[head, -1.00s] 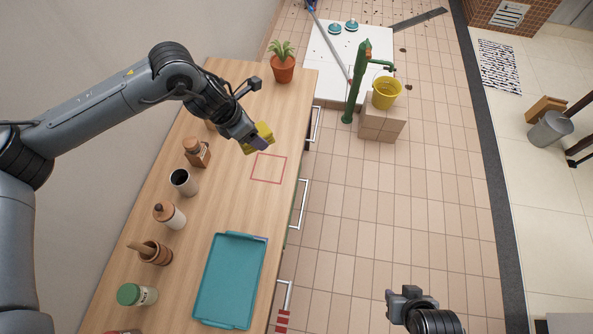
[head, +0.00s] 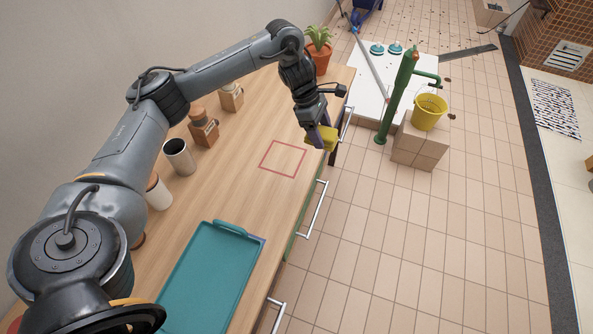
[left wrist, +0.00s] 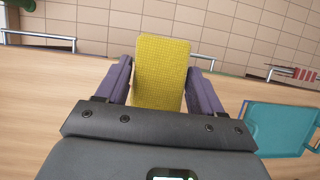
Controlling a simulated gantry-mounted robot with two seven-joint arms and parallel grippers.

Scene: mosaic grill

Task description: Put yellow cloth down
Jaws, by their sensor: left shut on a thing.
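The yellow cloth (head: 323,139) is a folded or pad-like piece held in my left gripper (head: 318,137). In the left wrist view the cloth (left wrist: 161,72) stands between the two purple fingers of the gripper (left wrist: 163,85), which are shut on it. The cloth is near the counter's right edge, beyond and right of a red square outline (head: 283,158) on the wooden counter (head: 222,186). I cannot tell its exact height above the counter. My right gripper is not in view.
A teal tray (head: 213,285) lies on the near part of the counter. A dark cup (head: 179,157) and wood-topped jars (head: 203,128) stand along the wall side. A potted plant (head: 319,52) stands at the far end. The counter inside the red outline is clear.

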